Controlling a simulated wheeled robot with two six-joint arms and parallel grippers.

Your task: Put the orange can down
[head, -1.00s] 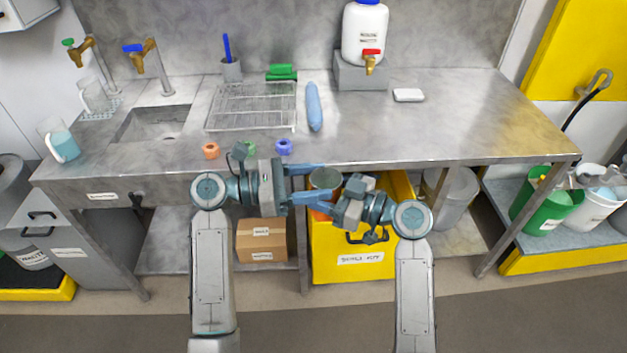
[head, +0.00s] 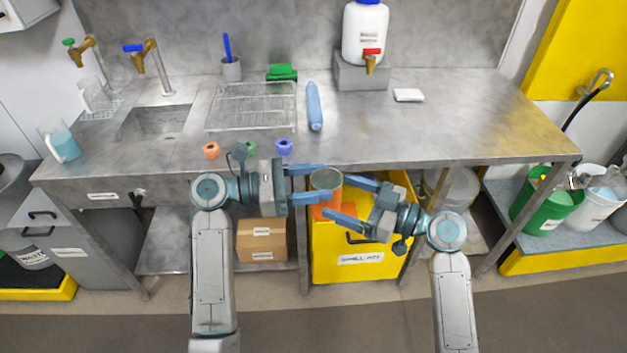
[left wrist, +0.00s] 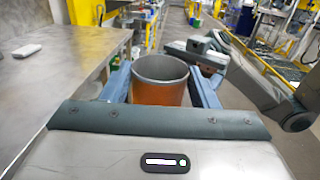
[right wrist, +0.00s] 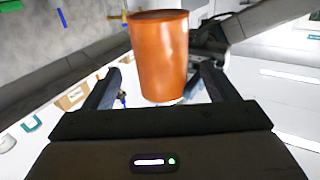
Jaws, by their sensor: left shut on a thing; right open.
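The orange can (head: 326,187) is upright and open-topped, held in front of the bench edge. My left gripper (head: 318,184) is shut on it, one finger on each side. In the left wrist view the can (left wrist: 158,84) sits between the blue fingers, its grey inside showing. My right gripper (head: 347,196) is open, to the right of the can, its fingers pointing at it. In the right wrist view the can (right wrist: 159,55) stands ahead of the spread fingers (right wrist: 165,80), apart from them as far as I can tell.
The steel bench (head: 440,125) has a wide clear area at right. A yellow bin (head: 355,250) is below, behind the can.

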